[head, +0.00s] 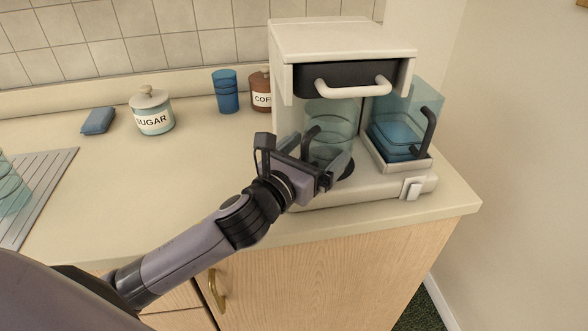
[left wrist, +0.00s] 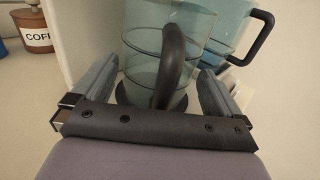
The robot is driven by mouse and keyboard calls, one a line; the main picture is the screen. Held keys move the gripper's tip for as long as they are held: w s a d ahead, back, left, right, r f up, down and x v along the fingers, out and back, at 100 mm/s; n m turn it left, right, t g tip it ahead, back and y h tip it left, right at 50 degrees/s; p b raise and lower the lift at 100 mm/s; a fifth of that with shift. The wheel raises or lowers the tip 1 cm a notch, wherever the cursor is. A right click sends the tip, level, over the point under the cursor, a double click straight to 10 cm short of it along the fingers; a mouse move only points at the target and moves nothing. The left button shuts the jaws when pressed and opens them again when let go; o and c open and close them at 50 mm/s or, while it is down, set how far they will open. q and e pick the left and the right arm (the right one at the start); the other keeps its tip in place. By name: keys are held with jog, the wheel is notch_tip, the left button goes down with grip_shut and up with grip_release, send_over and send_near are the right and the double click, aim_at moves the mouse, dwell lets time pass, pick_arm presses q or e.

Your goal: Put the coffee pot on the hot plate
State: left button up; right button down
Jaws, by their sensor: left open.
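The coffee pot (head: 335,118) is clear teal glass with a black handle. It stands upright in the coffee machine (head: 345,42), under the black filter basket. The hot plate (head: 347,168) is a dark disc in the machine's base; the pot appears to rest on it, though my gripper hides part of the contact. My left gripper (head: 312,160) is open at the pot's handle side. In the left wrist view its two fingers (left wrist: 158,92) are spread either side of the pot (left wrist: 140,45) and its handle, with visible gaps. My right gripper is not in view.
A blue-tinted water tank (head: 398,130) with a black handle stands at the machine's right. A switch (head: 413,189) is on the base front. The counter's middle is clear.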

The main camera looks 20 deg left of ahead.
pick_arm(q)
jog(key=s+a+b, duration=0.1)
jog(key=s+a, duration=0.1)
jog(key=s, duration=0.9)
jog(key=shift+a, duration=0.1)
